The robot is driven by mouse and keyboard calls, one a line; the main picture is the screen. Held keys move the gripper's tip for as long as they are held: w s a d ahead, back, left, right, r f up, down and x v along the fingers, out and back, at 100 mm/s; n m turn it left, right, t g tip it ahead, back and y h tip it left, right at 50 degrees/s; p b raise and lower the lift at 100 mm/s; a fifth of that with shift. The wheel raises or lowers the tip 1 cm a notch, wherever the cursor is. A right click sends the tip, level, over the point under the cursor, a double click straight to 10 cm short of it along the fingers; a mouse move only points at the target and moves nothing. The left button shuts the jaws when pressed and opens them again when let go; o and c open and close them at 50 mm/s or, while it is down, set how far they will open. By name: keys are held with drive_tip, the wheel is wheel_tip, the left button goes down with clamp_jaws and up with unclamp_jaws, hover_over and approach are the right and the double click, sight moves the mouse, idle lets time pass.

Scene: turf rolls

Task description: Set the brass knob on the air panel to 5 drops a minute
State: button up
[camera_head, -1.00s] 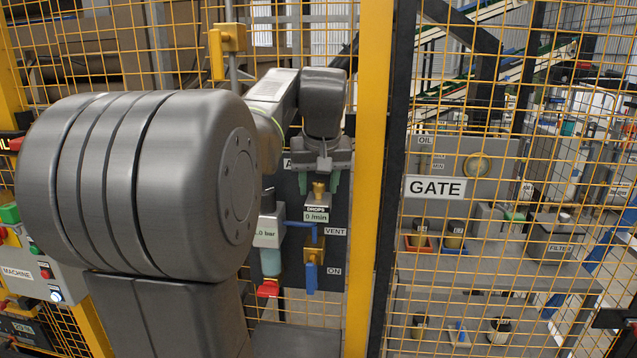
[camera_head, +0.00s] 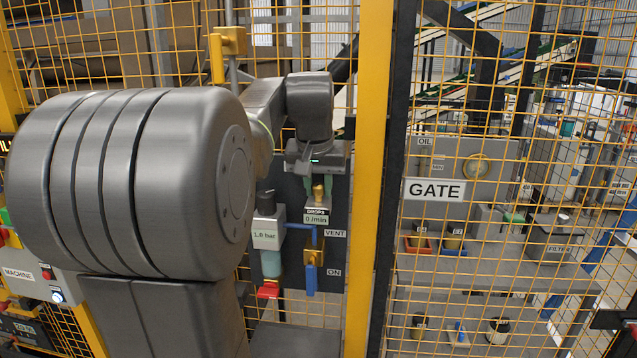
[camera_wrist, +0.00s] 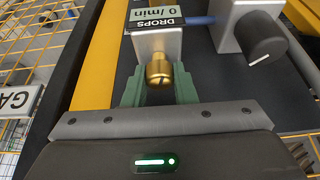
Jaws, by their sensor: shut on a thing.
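The brass knob (camera_head: 318,193) sits on top of the drops unit, whose display (camera_head: 317,216) reads 0 /min. In the wrist view the knob (camera_wrist: 159,70) stands between the two green fingers of my gripper (camera_wrist: 158,84), one on each side. My gripper is shut on the knob; in the head view my gripper (camera_head: 317,184) comes down on it from above, with one finger partly hidden. The dark air panel (camera_head: 341,270) lies behind.
A bar readout (camera_head: 267,234) and a red lever (camera_head: 268,290) are to the left. A yellow post (camera_head: 372,150) stands close on the right. A black knob (camera_wrist: 262,40) shows in the wrist view.

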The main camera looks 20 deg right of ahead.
drive_tip(key=m+g+h+p, duration=0.1)
drive_tip(key=m, duration=0.3)
drive_tip(key=shift+m, duration=0.3)
drive_tip(key=m+g+h, duration=0.1)
drive_tip(key=m, duration=0.3)
drive_tip(key=shift+g+p, duration=0.4)
drive_tip(key=shift+m, duration=0.3)
drive_tip(key=o, duration=1)
drive_tip(key=shift+r, duration=0.1)
